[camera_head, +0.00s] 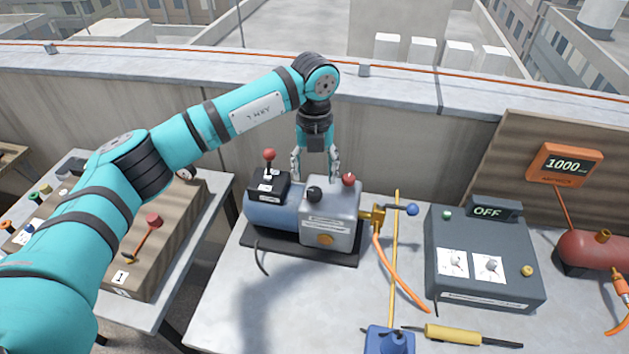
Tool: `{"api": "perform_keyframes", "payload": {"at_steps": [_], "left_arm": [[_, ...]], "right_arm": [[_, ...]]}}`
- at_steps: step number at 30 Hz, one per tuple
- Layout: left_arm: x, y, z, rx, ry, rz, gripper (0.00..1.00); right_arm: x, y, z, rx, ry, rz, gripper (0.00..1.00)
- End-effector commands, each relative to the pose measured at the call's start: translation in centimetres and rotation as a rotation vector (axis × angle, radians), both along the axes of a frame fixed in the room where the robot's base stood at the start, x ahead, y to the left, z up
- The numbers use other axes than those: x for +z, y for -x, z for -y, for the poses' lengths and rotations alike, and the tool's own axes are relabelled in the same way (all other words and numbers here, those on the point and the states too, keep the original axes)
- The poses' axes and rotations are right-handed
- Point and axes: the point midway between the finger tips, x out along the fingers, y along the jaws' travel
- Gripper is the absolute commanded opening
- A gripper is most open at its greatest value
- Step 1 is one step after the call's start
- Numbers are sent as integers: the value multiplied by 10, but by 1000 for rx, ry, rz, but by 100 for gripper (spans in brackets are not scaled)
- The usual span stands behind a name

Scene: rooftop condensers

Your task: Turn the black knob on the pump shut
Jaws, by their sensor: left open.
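The pump (332,226) sits on a black base on the grey table, with a blue cylinder body at its left and a grey block at its right. The black knob (314,194) is on top of the grey block. A red knob (349,180) is beside it at the right. My left gripper (315,177) points down just above and behind the black knob in the picture, open and empty. I cannot tell whether its fingers touch anything. My right gripper does not show.
A black box with a red lever (269,160) stands on the pump's left part. A brass valve with a blue-tipped handle (411,209) and an orange hose are at the right. Farther right are a grey OFF box (484,255) and a red tank (590,249). A yellow-handled tool (452,335) lies in front.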

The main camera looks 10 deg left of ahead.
Motion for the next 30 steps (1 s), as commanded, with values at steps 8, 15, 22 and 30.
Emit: {"api": "perform_keyframes", "payload": {"at_steps": [8, 15, 22, 30], "left_arm": [[-44, 0, 0, 1, 0, -2, 57], [-56, 0, 0, 0, 0, -1, 57], [-56, 0, 0, 0, 0, 0, 53], [-56, 0, 0, 0, 0, 0, 17]], "right_arm": [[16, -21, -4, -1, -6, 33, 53], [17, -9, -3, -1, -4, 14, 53], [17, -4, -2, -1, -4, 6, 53], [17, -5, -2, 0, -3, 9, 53]]}}
